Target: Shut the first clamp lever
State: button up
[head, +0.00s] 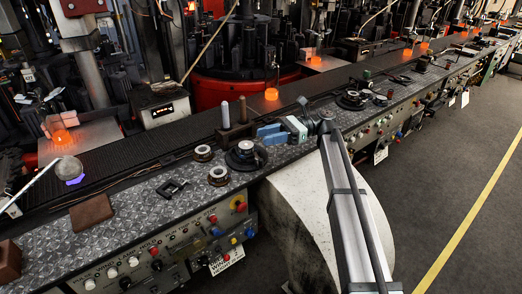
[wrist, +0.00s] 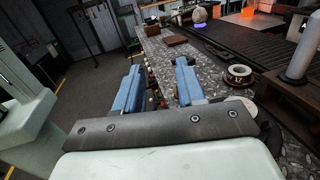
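My gripper (head: 272,133) has two blue fingers and is above the front edge of the metal bench top, just right of a dark round fitting (head: 246,154). In the wrist view my gripper (wrist: 157,84) is open, with a clear gap and nothing between the fingers. A small black clamp-like piece (head: 173,187) lies flat on the bench, left of the round fittings. I cannot tell which part is the first clamp lever or how it is set.
Two ring fittings (head: 203,153) (head: 218,176) and upright posts (head: 226,115) stand near my gripper. A brown block (head: 92,212) and a pale ball (head: 68,168) are farther left. Knobs and buttons line the front panel (head: 190,235). The floor (head: 450,170) at right is clear.

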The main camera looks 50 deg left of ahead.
jog(key=w+d+f+m+y, duration=0.2)
jog(key=w+d+f, duration=0.3)
jog(key=d, duration=0.1)
jog(key=m+t+y, duration=0.5)
jog(key=t+y, duration=0.1)
jog(key=y, duration=0.1)
send_near(261, 168)
jog(key=x, duration=0.3)
jog(key=r+x, duration=0.1)
jog(key=x, duration=0.6)
jog(key=shift+w+a+r, duration=0.2)
jog(key=shift+a+r, duration=0.15)
jog(key=shift+c, duration=0.2)
grip_shut()
